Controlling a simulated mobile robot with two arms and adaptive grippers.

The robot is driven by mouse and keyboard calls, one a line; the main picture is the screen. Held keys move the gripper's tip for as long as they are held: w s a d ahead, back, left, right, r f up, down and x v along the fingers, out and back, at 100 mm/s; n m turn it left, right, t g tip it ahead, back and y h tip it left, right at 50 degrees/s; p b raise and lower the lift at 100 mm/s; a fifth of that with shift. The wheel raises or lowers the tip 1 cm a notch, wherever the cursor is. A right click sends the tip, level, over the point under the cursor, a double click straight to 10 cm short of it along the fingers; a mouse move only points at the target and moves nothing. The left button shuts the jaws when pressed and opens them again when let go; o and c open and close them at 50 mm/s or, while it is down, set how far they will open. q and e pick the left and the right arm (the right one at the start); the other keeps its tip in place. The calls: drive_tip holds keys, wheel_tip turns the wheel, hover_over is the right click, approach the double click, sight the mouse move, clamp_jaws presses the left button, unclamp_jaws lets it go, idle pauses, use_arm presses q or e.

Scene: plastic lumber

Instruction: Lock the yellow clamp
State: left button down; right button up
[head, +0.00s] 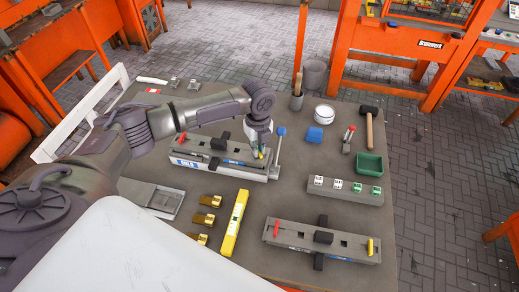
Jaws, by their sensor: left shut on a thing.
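The rear grey fixture (225,168) has a small red handle (182,138) at its left end. My left gripper (259,152) is over its right end, pointing down, shut on a small yellow piece that looks like the yellow clamp's handle (263,153). The fingers hide most of this clamp, so I cannot tell its position. My right gripper is not in view.
A yellow level (235,222) and several brass pieces (206,219) lie in front of the rear fixture. To the right are a block with white and green pieces (346,190), a green bin (369,164), a mallet (369,128), a blue block (315,134) and a white tub (324,114).

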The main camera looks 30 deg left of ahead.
use_arm(q)
drive_tip(key=m, duration=0.4)
drive_tip(key=shift+m, duration=0.4)
drive_tip(key=m, duration=0.4)
drive_tip(key=c, duration=1.1)
unclamp_jaws()
